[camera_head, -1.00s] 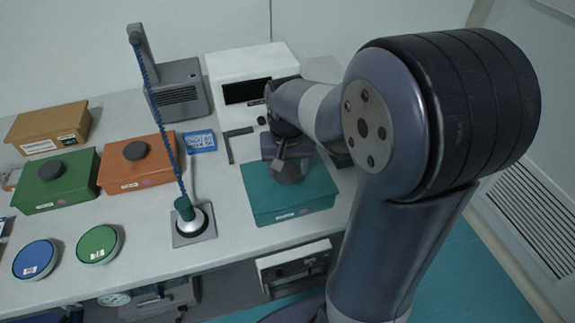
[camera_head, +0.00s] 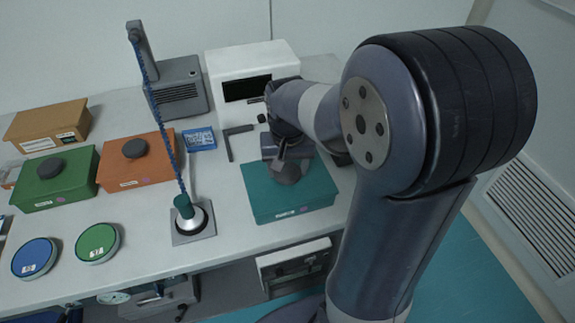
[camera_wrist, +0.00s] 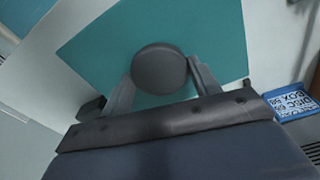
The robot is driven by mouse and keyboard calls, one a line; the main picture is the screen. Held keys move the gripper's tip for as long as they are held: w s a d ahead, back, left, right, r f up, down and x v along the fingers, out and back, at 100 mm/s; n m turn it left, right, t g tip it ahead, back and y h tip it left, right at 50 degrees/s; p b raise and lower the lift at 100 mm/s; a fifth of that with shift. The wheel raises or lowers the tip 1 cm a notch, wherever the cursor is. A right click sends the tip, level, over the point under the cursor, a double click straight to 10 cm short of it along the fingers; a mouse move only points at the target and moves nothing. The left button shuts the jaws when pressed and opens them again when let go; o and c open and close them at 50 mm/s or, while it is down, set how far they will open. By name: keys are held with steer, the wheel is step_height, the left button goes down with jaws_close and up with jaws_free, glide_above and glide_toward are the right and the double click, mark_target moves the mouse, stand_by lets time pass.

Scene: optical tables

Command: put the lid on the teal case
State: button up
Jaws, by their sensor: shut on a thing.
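The teal case (camera_head: 262,203) stands at the front of the table, right of centre in the head view, with its lid (camera_head: 318,178) over it. In the wrist view the teal lid top (camera_wrist: 110,60) fills much of the upper middle. My gripper (camera_wrist: 160,72) is shut on the round dark grey knob (camera_wrist: 158,68) of the lid, one finger on each side. In the head view my gripper (camera_head: 287,168) is over the lid's middle and covers part of it. The lid looks level on the case; I cannot tell whether a thin gap remains.
Orange (camera_head: 150,168) and green (camera_head: 62,185) cases stand farther left, with blue (camera_head: 36,258) and green (camera_head: 97,244) round tins in front. A blue box (camera_head: 200,139), black square (camera_head: 231,143) and white instrument (camera_head: 252,75) are behind.

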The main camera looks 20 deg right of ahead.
steer(key=o, duration=1.2)
steer(key=shift+c, duration=0.2)
step_height(320, 180, up, 11)
steer(key=shift+s+a, duration=0.15)
steer(key=shift+s, duration=0.3)
steer(key=shift+f, duration=0.2)
steer(key=f, duration=0.7)
steer(key=w+f, duration=0.1)
steer(key=f, duration=0.2)
steer(key=shift+f, duration=0.25)
steer(key=shift+r, duration=0.15)
